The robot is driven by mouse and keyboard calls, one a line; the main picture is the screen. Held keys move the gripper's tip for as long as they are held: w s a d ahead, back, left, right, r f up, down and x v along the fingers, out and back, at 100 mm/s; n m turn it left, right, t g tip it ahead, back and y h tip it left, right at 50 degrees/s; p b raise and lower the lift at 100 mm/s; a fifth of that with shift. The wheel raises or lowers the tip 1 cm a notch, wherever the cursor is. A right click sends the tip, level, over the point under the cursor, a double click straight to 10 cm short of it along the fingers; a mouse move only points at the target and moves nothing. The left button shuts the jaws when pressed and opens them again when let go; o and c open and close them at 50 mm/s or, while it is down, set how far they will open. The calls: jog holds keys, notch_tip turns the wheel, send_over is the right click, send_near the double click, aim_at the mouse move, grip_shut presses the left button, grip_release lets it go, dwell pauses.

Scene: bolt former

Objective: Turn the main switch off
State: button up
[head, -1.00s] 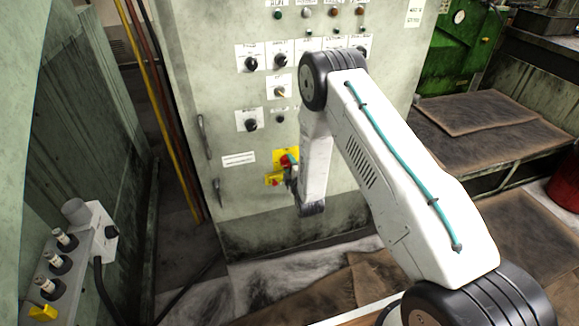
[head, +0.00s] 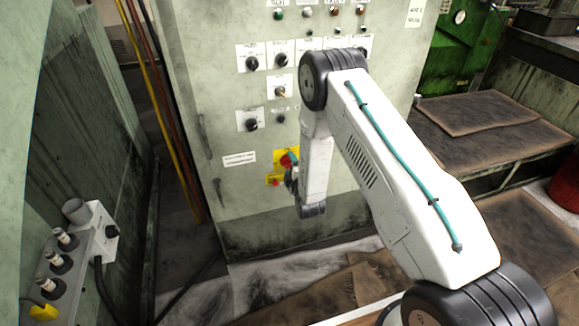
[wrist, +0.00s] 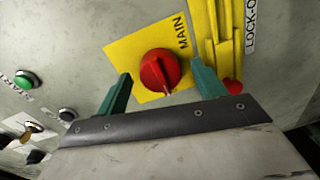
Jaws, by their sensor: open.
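The main switch (wrist: 160,71) is a red rotary knob on a yellow plate (wrist: 128,52) marked MAIN. In the head view the switch (head: 287,159) sits low on the grey-green cabinet front, partly hidden by my arm. My gripper (wrist: 158,84) is open, with one teal finger on each side of the knob in the wrist view. Gaps show between the fingers and the knob there; how deep the tips reach cannot be told. In the head view my gripper (head: 291,172) is mostly hidden behind my wrist.
A yellow lock-out fitting (wrist: 212,40) with a red part stands right beside the knob, close to the right finger. A green button (wrist: 26,80) is at the left. The cabinet (head: 222,100) carries several other knobs above. A grey switch box (head: 78,250) stands at the lower left.

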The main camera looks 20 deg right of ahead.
jog(key=s, duration=0.7)
jog(key=shift+s+r, duration=0.15)
jog(key=shift+r, duration=0.15)
